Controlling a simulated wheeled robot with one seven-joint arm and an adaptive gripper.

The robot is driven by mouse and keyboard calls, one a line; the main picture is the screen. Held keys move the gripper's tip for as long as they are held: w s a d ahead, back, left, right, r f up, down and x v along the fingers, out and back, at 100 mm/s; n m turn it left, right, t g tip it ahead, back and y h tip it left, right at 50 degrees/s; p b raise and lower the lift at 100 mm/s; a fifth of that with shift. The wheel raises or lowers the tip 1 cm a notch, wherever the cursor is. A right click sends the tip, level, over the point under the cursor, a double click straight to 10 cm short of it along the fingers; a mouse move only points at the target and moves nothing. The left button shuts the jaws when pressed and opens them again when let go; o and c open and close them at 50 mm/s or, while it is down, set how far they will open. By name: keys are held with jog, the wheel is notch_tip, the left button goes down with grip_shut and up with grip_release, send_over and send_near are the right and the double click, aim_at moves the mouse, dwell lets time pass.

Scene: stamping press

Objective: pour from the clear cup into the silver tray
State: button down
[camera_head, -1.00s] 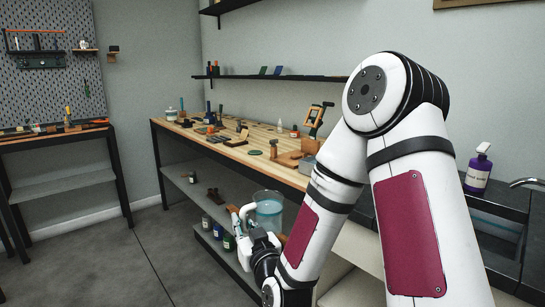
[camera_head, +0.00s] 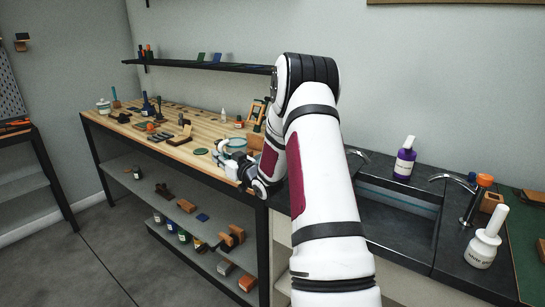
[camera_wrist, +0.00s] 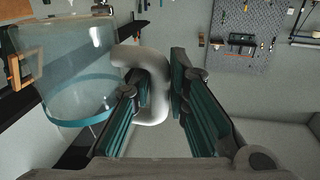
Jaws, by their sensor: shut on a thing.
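The clear cup (camera_wrist: 75,65) fills the upper left of the wrist view. It is see-through, with a teal band low in it that looks like liquid and a thick white handle. My gripper (camera_wrist: 158,82) is shut on that handle, one dark finger pad on each side. In the head view my gripper (camera_head: 232,166) is small, over the right part of the wooden bench, with the cup (camera_head: 237,144) partly showing just behind it. The cup's exact tilt is hard to tell there. I cannot make out the silver tray; my arm and gripper cover that part of the bench.
The wooden bench (camera_head: 165,121) holds small tools and blocks, with a flat green disc (camera_head: 201,151) left of my gripper. A wall shelf (camera_head: 215,66) runs above. To the right are a sink (camera_head: 395,215), a purple bottle (camera_head: 404,160) and a white bottle (camera_head: 484,240).

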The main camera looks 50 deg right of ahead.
aim_at(239, 140)
jog(key=d+r+m, duration=0.1)
jog(key=m, duration=0.1)
jog(key=s+d+r+m+t+p, duration=0.1)
jog(key=m, duration=0.1)
jog(key=s+d+r+m, duration=0.1)
jog(key=m, duration=0.1)
jog(key=shift+d+r+t+h+p, duration=0.15)
jog(key=shift+d+t+h+p, duration=0.15)
jog(key=shift+d+t+h, duration=0.1)
jog(key=shift+w, duration=0.15)
jog(key=shift+s+d+r+m, duration=0.2)
jog(key=shift+d+r+m, duration=0.15)
jog(key=shift+r, duration=0.2)
jog(key=shift+s+d+r+m+h+p, duration=0.1)
jog(key=shift+d+r+m+h+p, duration=0.05)
jog(key=shift+r+m+h+p, duration=0.15)
jog(key=shift+s+d+r+m, duration=0.1)
jog(key=shift+d+m, duration=0.15)
jog(key=shift+m, duration=0.3)
jog(key=shift+s+d+f+m+t+h, duration=0.15)
jog(key=shift+d+f+m+t+h, duration=0.15)
jog(key=shift+m, duration=0.3)
